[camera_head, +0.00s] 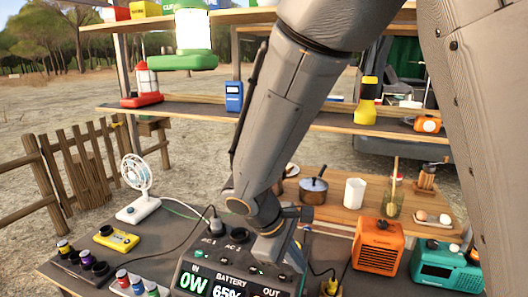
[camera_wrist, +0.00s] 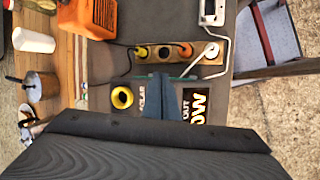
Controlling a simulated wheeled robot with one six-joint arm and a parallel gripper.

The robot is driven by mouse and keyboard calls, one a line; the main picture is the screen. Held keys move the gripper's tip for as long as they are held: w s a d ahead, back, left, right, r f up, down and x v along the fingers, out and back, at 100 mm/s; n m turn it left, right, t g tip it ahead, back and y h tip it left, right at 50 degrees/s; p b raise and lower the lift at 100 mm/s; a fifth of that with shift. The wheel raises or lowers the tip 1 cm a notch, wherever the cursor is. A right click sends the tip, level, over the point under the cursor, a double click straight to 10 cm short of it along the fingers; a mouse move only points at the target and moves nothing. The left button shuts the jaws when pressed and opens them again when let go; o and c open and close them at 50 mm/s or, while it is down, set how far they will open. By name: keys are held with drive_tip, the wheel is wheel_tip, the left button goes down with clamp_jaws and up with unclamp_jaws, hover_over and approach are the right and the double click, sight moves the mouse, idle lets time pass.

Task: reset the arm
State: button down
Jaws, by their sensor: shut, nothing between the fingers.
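My gripper (camera_wrist: 163,92) points down in the wrist view with its blue-grey fingers together and nothing between them. It is over the dark power station, whose lit panel (camera_wrist: 197,106) shows beside the fingers. In the head view my arm reaches down from the top, and my gripper (camera_head: 272,248) is low over the power station (camera_head: 190,262). Its fingertips are hard to make out there, and I cannot tell whether they touch the station. The station's display reads 0W and battery 65%.
An orange box (camera_head: 377,246) and a teal radio (camera_head: 445,268) stand right of the station. A white fan (camera_head: 137,175) and a yellow device (camera_head: 119,239) stand left. A pot (camera_head: 313,190) and a white cup (camera_head: 354,192) are behind. Shelves (camera_head: 190,107) cross above; cables lie around.

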drive_tip(key=s+d+f+m+y+b, duration=0.1)
drive_tip(key=s+d+m+y, duration=0.4)
drive_tip(key=d+m, duration=0.6)
drive_tip(key=shift+d+f+m+g+b, duration=0.3)
drive_tip(key=shift+d+m+b, duration=0.1)
drive_tip(key=shift+m, duration=0.2)
drive_tip(key=shift+a, duration=0.15)
